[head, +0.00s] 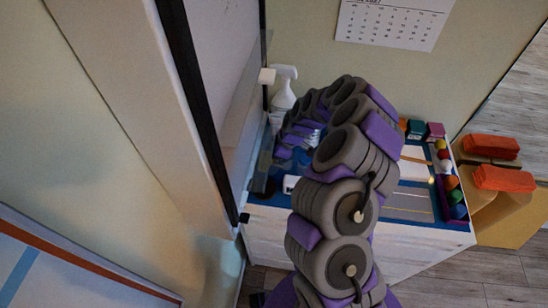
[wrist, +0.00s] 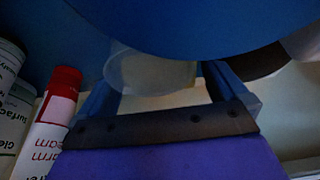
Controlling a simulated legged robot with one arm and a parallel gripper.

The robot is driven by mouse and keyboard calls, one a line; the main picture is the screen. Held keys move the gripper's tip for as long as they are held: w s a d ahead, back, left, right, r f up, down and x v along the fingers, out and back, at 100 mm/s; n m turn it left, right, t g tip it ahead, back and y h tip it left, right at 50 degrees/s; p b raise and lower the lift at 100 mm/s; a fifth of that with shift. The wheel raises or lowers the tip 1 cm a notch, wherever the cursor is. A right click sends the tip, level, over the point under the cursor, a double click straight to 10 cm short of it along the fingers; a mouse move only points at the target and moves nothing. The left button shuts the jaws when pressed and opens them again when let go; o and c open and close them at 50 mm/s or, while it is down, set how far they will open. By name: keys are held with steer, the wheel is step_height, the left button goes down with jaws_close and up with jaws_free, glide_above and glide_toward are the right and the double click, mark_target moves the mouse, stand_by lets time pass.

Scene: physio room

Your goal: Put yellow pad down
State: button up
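I cannot make out a yellow pad for certain in either view. My gripper (wrist: 160,92) shows in the wrist view with its two blue fingers apart. No yellow thing shows between them. A pale, see-through rounded thing (wrist: 150,72) lies behind the gap, and a large blue curved surface (wrist: 200,25) fills the top. In the head view my purple and grey arm curls over the white cabinet (head: 275,232) towards its back left, and it mostly hides the gripper.
A white spray bottle (head: 284,90) stands at the cabinet's back left, near a door frame. Coloured balls (head: 450,183) line its right side. Orange-red blocks (head: 492,146) rest on a tan piece at right. Labelled containers (wrist: 50,125) stand left of my gripper.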

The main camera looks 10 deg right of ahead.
steer(key=shift+a+p, duration=0.15)
steer(key=shift+p, duration=0.3)
steer(key=p+v, duration=0.3)
steer(key=v, duration=1.4)
steer(key=shift+p, duration=0.4)
